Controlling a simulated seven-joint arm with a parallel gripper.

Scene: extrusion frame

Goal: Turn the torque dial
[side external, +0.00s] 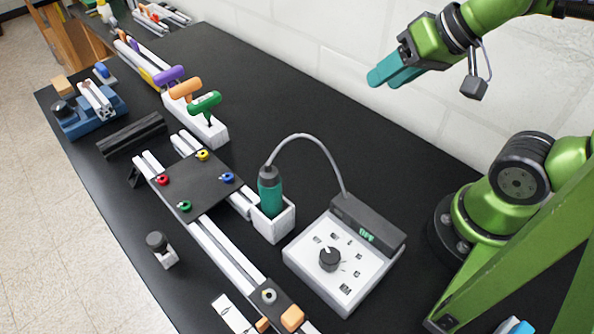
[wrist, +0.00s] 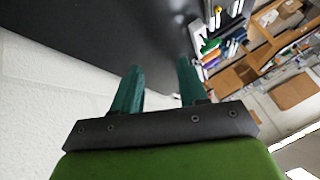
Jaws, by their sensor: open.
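The torque dial (side external: 330,259) is a black knob with a pointer on the sloped top of a white control box (side external: 310,272). The box has small marks around the dial and a dark raised back with a green-lit display (side external: 366,236). My gripper (side external: 381,80) is open and empty, with teal fingers, high above the table near the wall, well up and away from the dial. In the wrist view the two teal fingers (wrist: 160,80) stand apart with nothing between them. The dial does not show in the wrist view.
A grey cable arches from the box to a teal screwdriver (side external: 270,191) upright in a white holder (side external: 274,228). An extrusion frame with a dark plate (side external: 192,185) and coloured knobs lies left. T-handles (side external: 205,103) stand behind. Black table (side external: 290,110) is clear towards the wall.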

